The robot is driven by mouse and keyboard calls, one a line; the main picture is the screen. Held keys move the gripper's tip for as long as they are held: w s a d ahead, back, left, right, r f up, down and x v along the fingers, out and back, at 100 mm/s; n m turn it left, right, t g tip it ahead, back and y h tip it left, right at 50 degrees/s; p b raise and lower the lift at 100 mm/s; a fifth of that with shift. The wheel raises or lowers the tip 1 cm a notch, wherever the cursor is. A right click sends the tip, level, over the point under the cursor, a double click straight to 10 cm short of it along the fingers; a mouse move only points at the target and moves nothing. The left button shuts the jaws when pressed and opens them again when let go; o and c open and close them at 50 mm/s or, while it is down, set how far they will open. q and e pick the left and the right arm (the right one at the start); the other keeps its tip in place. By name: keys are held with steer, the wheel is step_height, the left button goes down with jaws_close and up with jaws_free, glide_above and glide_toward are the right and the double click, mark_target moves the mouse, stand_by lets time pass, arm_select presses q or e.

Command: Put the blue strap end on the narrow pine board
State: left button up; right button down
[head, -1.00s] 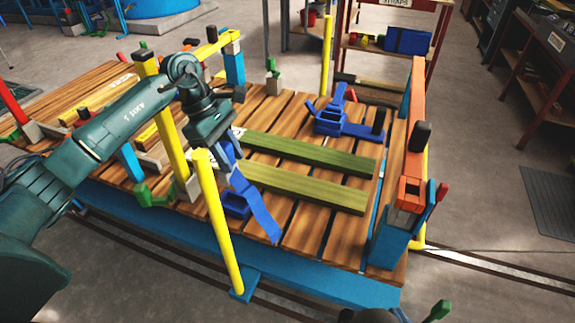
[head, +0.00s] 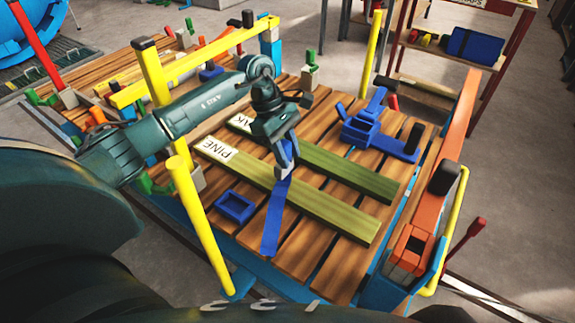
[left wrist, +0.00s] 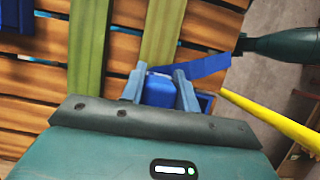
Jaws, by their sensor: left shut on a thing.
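My left gripper (head: 284,174) is shut on the blue strap end, above the pine board in the head view; whether it touches the board I cannot tell. The blue strap (head: 272,228) runs from the fingers past the board's near edge over the slats. In the left wrist view, the blue end (left wrist: 160,90) shows between the fingers and the strap (left wrist: 204,67) trails right. The narrow pine board (head: 318,207) is greenish with a white PINE label. A parallel board (head: 345,170) lies behind it, its label partly hidden. My right gripper is not in view.
A blue open block (head: 235,207) sits on the slatted deck (head: 320,255) in front of the pine board. A blue clamp-like part (head: 372,133) lies beyond the boards. Yellow posts (head: 200,225) and an orange end rail (head: 437,180) border the deck.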

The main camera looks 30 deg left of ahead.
arm_select(q)
steer(key=shift+f, duration=2.15)
steer(key=shift+f, duration=0.25)
steer(key=o, duration=1)
steer(key=shift+r, duration=0.1)
steer(key=shift+o, duration=0.2)
steer(key=v, duration=1.2)
steer(key=shift+r, duration=0.15)
